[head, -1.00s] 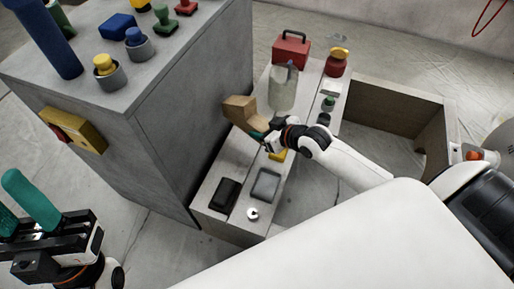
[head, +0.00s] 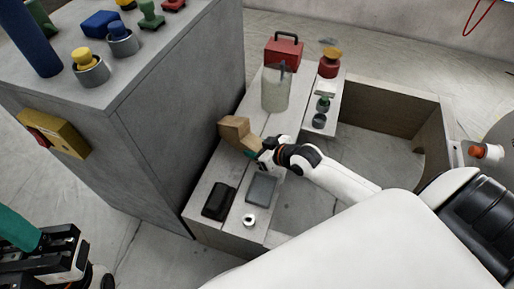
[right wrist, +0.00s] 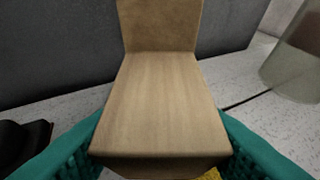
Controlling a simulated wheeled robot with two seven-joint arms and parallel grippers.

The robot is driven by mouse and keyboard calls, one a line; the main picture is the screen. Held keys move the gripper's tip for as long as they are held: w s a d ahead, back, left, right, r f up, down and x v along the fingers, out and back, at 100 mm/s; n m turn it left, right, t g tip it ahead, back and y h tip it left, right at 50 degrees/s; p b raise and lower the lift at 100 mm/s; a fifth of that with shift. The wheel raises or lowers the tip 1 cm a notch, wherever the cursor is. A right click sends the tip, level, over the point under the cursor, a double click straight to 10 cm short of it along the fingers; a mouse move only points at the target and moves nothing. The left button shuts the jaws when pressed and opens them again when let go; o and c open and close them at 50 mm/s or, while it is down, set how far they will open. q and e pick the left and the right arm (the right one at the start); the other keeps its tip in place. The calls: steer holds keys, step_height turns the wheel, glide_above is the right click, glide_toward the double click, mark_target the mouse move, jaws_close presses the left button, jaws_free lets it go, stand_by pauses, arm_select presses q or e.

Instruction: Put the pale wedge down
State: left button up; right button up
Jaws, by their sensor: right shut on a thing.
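The pale wedge (head: 236,131) is a light wooden block with a raised end. It is over the left side of the grey bench, close to the grey cabinet's side. My right gripper (head: 254,152) is shut on it. In the right wrist view the wedge (right wrist: 160,100) sits between the teal fingers, its raised end pointing away. I cannot tell whether its underside touches the bench. My left gripper (head: 35,250) is at the lower left, partly cut off by the frame edge, with one teal finger showing clearly.
The grey bench (head: 205,178) holds a black case (head: 219,201), a grey tray (head: 261,189), a white ring (head: 249,220), a translucent jug (head: 276,90) and a red toolbox (head: 284,51). The tall cabinet (head: 170,120) borders it at left. An open-topped bin (head: 385,100) is at right.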

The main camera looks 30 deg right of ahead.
steer(key=shift+f, duration=0.35)
steer(key=o, duration=1)
